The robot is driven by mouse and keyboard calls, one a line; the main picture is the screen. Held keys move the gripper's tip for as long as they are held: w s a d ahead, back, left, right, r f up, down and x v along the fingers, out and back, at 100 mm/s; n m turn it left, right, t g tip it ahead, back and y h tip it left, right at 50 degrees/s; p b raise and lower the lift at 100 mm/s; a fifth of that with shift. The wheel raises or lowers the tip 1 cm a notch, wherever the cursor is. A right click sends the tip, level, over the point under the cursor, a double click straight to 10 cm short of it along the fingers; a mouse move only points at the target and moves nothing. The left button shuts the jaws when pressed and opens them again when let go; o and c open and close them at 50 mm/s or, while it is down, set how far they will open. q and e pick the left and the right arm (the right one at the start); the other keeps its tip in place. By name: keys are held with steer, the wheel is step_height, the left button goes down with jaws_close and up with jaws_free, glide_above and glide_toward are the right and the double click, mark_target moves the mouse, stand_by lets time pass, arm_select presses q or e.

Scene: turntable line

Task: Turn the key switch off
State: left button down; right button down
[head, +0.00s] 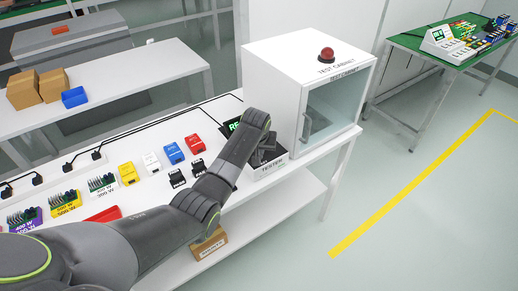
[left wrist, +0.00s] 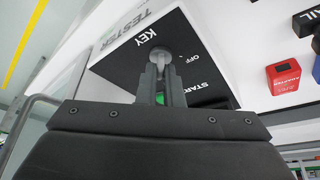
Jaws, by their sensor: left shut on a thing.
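The key switch (left wrist: 160,54) is a grey round knob on the black sloped panel of the white tester (left wrist: 125,45). A green start button (left wrist: 160,98) shows partly behind the fingers, by the word START. In the head view my left gripper (head: 262,157) is over the tester (head: 271,172), and the arm hides the key. My right gripper is in neither view.
The white test cabinet (head: 290,82) with a glass door and red button (head: 327,54) stands close behind the tester. Coloured adapters, such as the blue one (head: 173,153), lie left on the bench. A cardboard box (head: 208,244) is below the arm.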

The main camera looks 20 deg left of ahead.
arm_select(q)
steer(key=shift+r+n+y+p, duration=0.15)
steer(key=shift+n+y+p, duration=0.3)
steer(key=shift+n, duration=0.55)
steer(key=shift+d+n+g+y, duration=0.15)
steer(key=shift+n+g+y, duration=0.15)
steer(key=shift+n, duration=0.6)
steer(key=shift+w+n+y, duration=0.1)
steer(key=shift+n+y, duration=0.15)
steer(key=shift+n, duration=0.65)
steer(key=n+b, duration=0.1)
steer(key=n+g, duration=0.1)
steer(key=shift+w+f+n+y+b, duration=0.1)
steer(key=shift+f+n+y+b, duration=0.15)
steer(key=shift+n+y+b, duration=0.15)
steer(key=n+g+b, duration=0.1)
steer(key=n+b, duration=0.2)
steer(key=b, duration=0.1)
steer(key=n+g+y+b, duration=0.1)
steer(key=n+b, duration=0.3)
steer(key=shift+w+d+f+g+b, duration=0.1)
steer(key=shift+w+g+b, duration=0.05)
steer(key=shift+g+b, duration=0.25)
steer(key=shift+r+n+g+b, duration=0.25)
steer(key=shift+n+g+b, duration=0.15)
steer(key=shift+n+b, duration=0.65)
steer(key=c, duration=1.6)
jaws_free()
